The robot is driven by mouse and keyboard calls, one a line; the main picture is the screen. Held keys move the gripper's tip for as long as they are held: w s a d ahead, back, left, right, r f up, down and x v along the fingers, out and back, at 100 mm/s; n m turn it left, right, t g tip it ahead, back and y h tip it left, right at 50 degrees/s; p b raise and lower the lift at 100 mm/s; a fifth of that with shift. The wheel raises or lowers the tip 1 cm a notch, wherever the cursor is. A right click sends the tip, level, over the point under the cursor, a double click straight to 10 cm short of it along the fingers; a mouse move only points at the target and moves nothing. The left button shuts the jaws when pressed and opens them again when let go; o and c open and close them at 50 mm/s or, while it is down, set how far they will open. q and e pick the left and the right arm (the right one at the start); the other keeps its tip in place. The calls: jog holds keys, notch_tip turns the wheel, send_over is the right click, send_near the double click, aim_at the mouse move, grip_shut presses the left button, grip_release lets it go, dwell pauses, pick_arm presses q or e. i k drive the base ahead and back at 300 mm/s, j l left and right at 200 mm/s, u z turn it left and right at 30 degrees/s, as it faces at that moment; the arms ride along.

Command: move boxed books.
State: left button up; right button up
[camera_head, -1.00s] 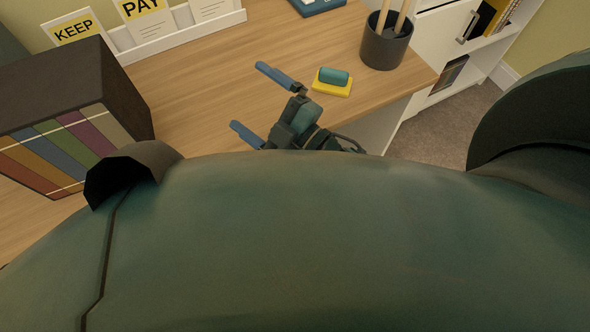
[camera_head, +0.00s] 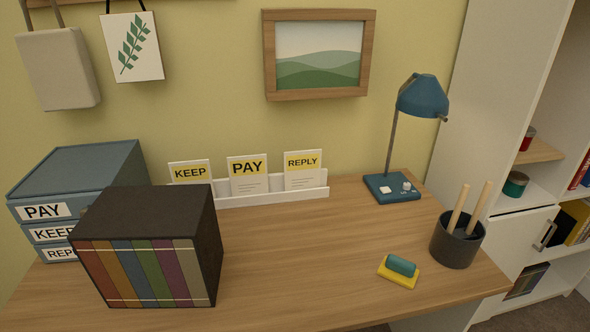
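The boxed books (camera_head: 145,270) stand upright on the left part of the wooden desk (camera_head: 290,250). They are a dark slipcase with several coloured spines facing me: orange, blue, green, purple and grey. The case stands in front of a blue drawer unit and partly hides its labels. Neither of my grippers shows in the head view now, so I cannot see whether they are open or shut.
The blue drawer unit (camera_head: 85,172) is at the back left. A white card rack (camera_head: 262,199), a blue lamp (camera_head: 392,188), a yellow-and-teal item (camera_head: 399,280) and a dark pencil cup (camera_head: 457,243) stand on the desk. White shelving (camera_head: 490,130) is at right. The middle of the desk is clear.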

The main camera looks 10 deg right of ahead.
aim_at(153, 246)
jog(key=k, duration=0.9)
